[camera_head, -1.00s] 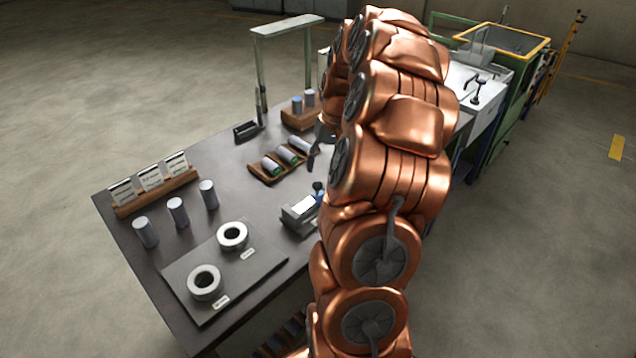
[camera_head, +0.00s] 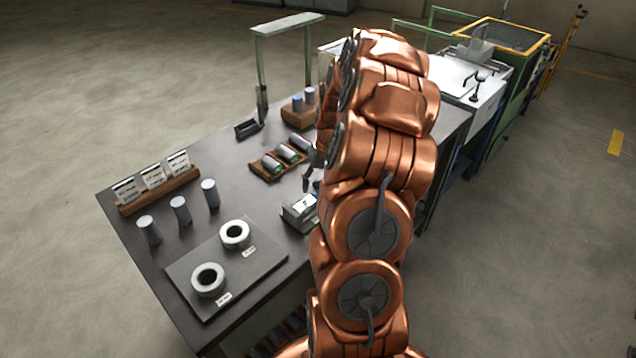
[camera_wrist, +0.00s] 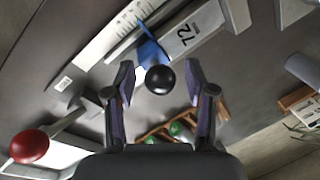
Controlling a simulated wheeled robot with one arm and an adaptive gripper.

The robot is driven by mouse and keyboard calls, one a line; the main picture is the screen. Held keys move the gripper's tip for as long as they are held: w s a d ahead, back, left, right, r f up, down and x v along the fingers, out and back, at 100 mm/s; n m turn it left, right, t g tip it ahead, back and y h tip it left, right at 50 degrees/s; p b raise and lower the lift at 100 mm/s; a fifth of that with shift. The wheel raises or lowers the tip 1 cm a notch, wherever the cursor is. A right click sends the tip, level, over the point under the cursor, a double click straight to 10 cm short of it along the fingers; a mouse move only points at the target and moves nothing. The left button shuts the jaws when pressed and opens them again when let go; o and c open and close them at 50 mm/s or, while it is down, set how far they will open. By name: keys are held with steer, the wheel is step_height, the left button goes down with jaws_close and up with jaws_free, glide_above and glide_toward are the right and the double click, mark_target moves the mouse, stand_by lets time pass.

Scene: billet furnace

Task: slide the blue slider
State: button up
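The blue slider (camera_wrist: 151,47) shows in the wrist view as a blue piece against a pale scale marked "72" (camera_wrist: 185,32). A black ball knob (camera_wrist: 160,79) shows right by its lower end and appears to belong to it. My gripper (camera_wrist: 160,83) is open, one finger on each side of the knob, with visible gaps; contact is not seen. In the head view the small grey device (camera_head: 299,213) stands at the table's near edge. My gripper (camera_head: 309,180) is just above it, and my arm hides its right part.
A red ball on a lever (camera_wrist: 29,146) is at the wrist view's lower left. A wooden rack (camera_head: 266,172) of cylinders lies behind the device. A dark plate (camera_head: 190,268) with two rings is to the left. Bare tabletop (camera_head: 240,195) lies between.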

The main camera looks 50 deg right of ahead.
jaws_close()
stand_by(0.3)
steer(key=shift+d+f+b, duration=0.1)
steer(key=shift+d+b, duration=0.8)
steer(key=shift+d, duration=0.45)
steer(key=shift+d+r, duration=0.2)
steer(key=shift+d, duration=0.3)
steer(key=shift+c, duration=0.8)
jaws_free()
steer(key=shift+s+d, duration=0.1)
steer(key=shift+d, duration=0.05)
steer(key=shift+o, duration=1.1)
